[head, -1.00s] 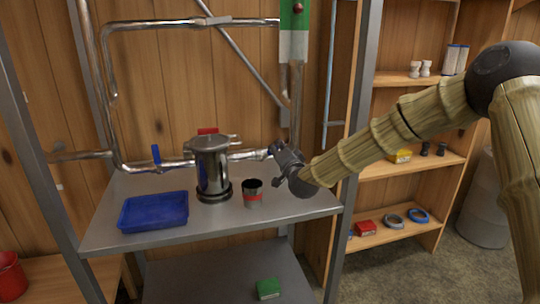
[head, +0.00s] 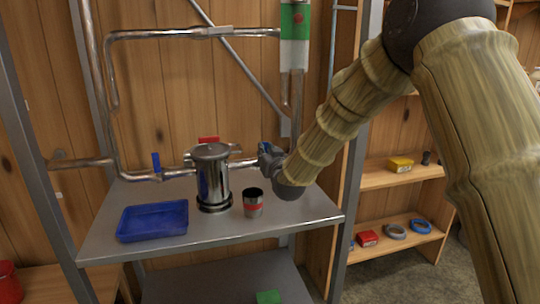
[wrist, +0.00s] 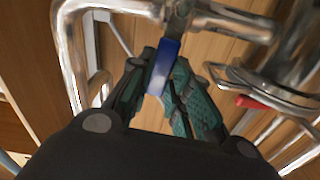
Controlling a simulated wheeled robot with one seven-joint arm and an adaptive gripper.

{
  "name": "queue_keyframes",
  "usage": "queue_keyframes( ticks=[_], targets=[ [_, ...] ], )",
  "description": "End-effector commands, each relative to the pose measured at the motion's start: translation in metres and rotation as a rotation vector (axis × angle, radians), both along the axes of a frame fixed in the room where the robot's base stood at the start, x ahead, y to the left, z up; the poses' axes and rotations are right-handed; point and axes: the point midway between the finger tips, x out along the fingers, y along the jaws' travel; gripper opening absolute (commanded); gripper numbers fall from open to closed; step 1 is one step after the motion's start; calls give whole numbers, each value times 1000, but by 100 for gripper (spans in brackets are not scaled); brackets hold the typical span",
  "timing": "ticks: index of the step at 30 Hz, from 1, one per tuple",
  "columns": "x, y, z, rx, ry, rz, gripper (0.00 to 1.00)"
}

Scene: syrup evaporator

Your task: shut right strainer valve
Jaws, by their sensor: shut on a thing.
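The steel strainer (head: 213,180) stands on the metal shelf, with pipe running to it from both sides. My gripper (head: 268,155) is just right of the strainer, at the right valve on the pipe. In the wrist view, the valve's blue handle (wrist: 163,68) lies between the green-padded fingers of my gripper (wrist: 170,95), which are shut on it. In the head view a little blue of this handle (head: 266,146) shows; my gripper hides the valve body. The left valve's blue handle (head: 156,162) stands upright on the pipe left of the strainer.
A blue tray (head: 153,221) and a dark cup with a red band (head: 253,203) sit on the metal shelf (head: 190,235). A wooden rack (head: 400,178) with small items stands to the right.

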Motion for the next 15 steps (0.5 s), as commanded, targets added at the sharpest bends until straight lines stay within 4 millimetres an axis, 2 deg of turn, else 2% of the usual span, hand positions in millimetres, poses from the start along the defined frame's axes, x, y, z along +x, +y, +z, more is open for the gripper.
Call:
queue_keyframes(
  ticks=[6,15],
  targets=[
    [-2,6,-3,-87,-15,1,0],
    [-3,7,-4,-127,-23,0,0]
  ],
)
